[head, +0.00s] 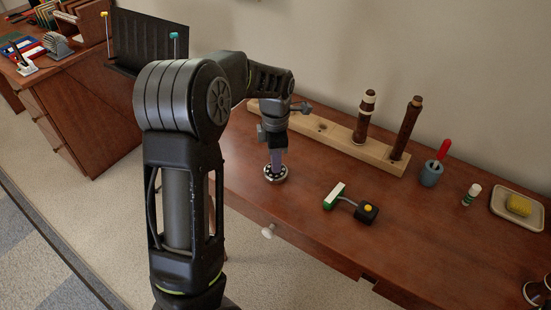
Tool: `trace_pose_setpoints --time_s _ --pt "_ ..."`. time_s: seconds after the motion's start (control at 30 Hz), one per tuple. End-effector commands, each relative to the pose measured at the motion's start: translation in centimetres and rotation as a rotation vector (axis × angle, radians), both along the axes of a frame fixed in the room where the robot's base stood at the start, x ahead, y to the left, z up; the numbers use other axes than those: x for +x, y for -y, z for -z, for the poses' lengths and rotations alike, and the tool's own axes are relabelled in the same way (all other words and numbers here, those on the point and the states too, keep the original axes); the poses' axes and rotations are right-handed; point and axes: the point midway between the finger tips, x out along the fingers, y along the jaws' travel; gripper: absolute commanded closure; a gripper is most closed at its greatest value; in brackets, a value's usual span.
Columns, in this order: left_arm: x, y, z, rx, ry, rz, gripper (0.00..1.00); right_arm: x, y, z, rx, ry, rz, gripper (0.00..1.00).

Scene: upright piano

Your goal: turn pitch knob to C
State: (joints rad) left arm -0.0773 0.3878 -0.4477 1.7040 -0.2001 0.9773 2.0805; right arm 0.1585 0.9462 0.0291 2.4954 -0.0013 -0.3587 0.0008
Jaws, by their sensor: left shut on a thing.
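The round pitch device (276,176), a dark disc with pale marks around its rim, lies on the brown table left of the middle. My left gripper (276,164) points straight down at its centre, shut on the knob there. The knob is hidden by the fingers, and the letters are too small to read, so I cannot tell its setting. My right gripper is not in view.
A wooden rack (345,146) with two dark upright pieces stands behind. A green-white block wired to a black box (367,212) lies right of the device. A blue-grey cup (431,174), small tube (471,195) and sponge dish (500,205) are further right.

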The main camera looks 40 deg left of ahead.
Motion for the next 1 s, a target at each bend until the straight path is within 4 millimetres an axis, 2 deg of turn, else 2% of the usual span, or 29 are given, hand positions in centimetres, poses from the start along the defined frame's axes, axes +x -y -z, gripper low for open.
trace_pose_setpoints --time_s 0.17,0.2,0.47,0.77,0.87,1.0 --pt "0.0 0.0 0.0 -0.001 -0.001 0.002 1.00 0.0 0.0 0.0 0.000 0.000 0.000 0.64" --pt "0.0 0.0 0.0 -0.001 -0.001 0.002 0.79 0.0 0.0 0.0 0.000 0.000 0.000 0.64" --pt "0.0 0.0 0.0 0.000 0.000 0.002 0.58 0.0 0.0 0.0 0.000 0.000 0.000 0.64" --pt "0.0 0.0 -0.2 0.000 0.000 0.003 0.57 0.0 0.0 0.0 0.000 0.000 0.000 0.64" --pt "0.0 0.0 -0.8 0.001 0.001 0.003 0.57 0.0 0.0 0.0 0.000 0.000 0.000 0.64" --pt "0.1 0.0 -2.7 0.001 0.004 0.003 0.57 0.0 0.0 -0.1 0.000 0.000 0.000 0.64"
